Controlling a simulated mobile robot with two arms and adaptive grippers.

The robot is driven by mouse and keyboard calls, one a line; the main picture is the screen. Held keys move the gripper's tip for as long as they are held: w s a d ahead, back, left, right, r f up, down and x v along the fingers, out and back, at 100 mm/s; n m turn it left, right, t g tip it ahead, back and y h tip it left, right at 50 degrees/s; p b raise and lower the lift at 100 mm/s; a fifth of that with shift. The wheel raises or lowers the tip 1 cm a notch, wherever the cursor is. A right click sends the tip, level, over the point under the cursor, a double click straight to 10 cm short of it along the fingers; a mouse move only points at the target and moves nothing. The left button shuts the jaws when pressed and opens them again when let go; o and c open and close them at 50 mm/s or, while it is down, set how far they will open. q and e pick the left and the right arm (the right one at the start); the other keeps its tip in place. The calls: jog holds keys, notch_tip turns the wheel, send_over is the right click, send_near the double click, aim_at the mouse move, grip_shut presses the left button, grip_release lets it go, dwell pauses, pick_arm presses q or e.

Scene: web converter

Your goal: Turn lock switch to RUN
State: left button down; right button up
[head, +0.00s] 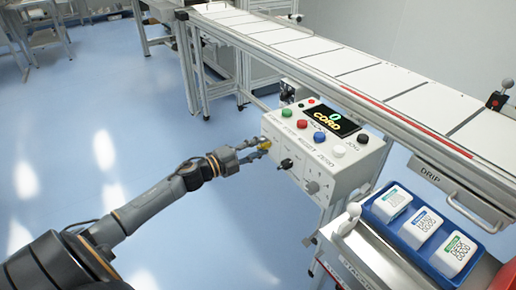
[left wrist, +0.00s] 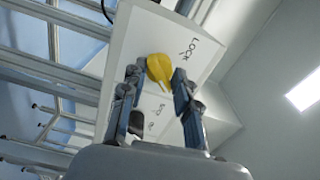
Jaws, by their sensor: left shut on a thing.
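The lock switch is a yellow knob (left wrist: 159,68) on the white face of the control box, with the word LOCK printed beside it in the left wrist view. In the head view only a bit of the yellow knob (head: 265,144) shows at the box's left edge. My left gripper (left wrist: 158,78) is shut on the knob, with one finger on each side of it. In the head view the left gripper (head: 260,148) reaches the front of the control box (head: 330,152). The knob's exact setting and any RUN mark cannot be read. My right gripper is not in view.
A black knob (head: 286,164) sits just right of the left gripper. Coloured buttons and a dark display (head: 334,118) are on the box top. A long conveyor (head: 340,60) runs behind. A blue tray (head: 476,236) with white packs stands at right. Floor at left is open.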

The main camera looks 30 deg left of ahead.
pick_arm(q)
jog(key=shift+f+m, duration=0.2)
jog(key=shift+m, duration=0.3)
jog(key=shift+s, duration=0.1)
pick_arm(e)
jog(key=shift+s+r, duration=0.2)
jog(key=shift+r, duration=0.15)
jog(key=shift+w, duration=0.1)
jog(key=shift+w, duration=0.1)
pick_arm(q)
jog(key=c, duration=1)
grip_release()
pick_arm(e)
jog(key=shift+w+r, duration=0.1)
pick_arm(q)
jog(key=shift+r, duration=0.1)
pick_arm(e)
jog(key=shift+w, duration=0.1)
